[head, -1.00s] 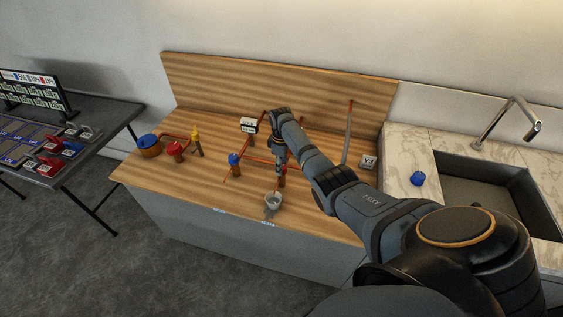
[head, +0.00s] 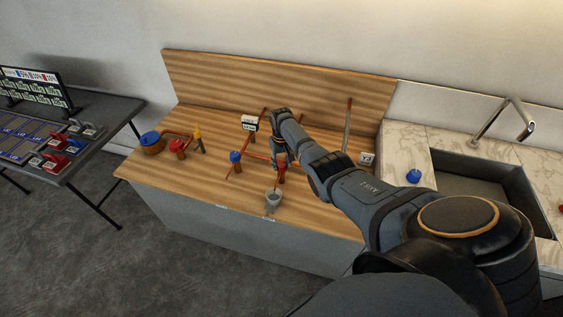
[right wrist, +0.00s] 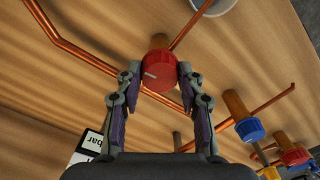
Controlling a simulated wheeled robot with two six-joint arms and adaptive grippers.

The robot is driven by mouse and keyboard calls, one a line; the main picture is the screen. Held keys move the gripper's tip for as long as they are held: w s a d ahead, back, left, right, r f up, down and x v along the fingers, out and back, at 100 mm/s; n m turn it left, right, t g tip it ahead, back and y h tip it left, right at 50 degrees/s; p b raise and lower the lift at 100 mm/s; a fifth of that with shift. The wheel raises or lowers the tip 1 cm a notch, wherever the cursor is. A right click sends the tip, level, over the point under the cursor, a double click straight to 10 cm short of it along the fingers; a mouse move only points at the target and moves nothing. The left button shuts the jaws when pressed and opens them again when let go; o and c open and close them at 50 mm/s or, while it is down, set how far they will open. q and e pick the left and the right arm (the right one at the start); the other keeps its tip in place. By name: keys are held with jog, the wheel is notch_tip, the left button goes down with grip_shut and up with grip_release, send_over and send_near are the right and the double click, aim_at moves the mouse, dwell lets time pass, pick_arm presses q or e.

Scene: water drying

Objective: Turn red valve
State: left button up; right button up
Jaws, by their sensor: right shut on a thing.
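The red valve (right wrist: 160,70) is a round knob with a white mark on a copper pipe. In the right wrist view it sits between the two fingertips of my right gripper (right wrist: 158,78), which is shut on it. In the head view the same red valve (head: 282,164) shows just below my right gripper (head: 279,158), partly hidden by it. A second red valve (head: 177,146) stands at the left of the wooden counter, away from the gripper. My left gripper is in no view.
A blue valve (head: 235,156) stands left of my gripper, and a grey cup (head: 273,199) is below at the counter's front. A small meter (head: 249,123) is behind. A sink (head: 485,185) lies right; a dark table (head: 105,130) stands left.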

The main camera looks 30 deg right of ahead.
aim_at(282, 164)
jog(key=shift+w+r+m, duration=0.1)
jog(key=shift+m, duration=0.8)
jog(key=o, duration=1.2)
jog(key=shift+c, duration=0.2)
notch_tip(282, 164, up, 12)
